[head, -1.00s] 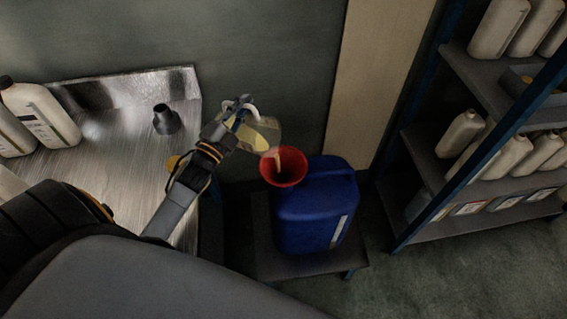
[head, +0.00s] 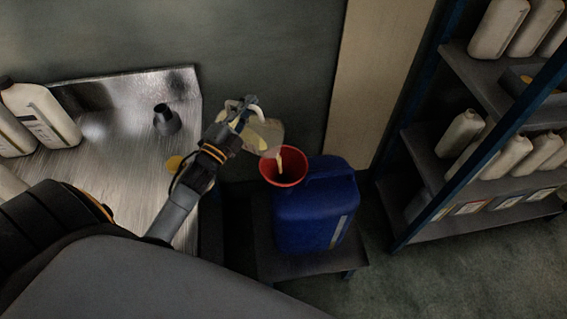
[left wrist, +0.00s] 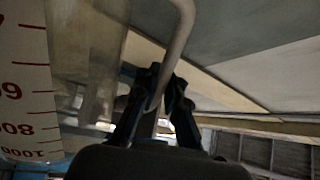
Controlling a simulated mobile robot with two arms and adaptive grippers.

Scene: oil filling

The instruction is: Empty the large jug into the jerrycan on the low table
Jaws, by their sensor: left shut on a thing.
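The large jug (head: 268,132) is clear with some yellow oil in it. It is tipped to the right over the red funnel (head: 293,174), and a pale stream runs from its lip into the funnel. The funnel sits in the top of the blue jerrycan (head: 309,219), which stands on the low table (head: 263,255). My left gripper (head: 240,116) is shut on the jug's handle. In the left wrist view its fingers (left wrist: 157,103) close around the handle (left wrist: 178,45), and red scale marks show on the jug's wall at the left. My right gripper is not in view.
A metal bench (head: 112,150) at the left holds white bottles (head: 40,115) and a dark small funnel (head: 166,119). A yellow spot or disc (head: 174,164) lies near my arm. A blue-framed shelf (head: 463,180) with several bottles stands at the right. Floor between is clear.

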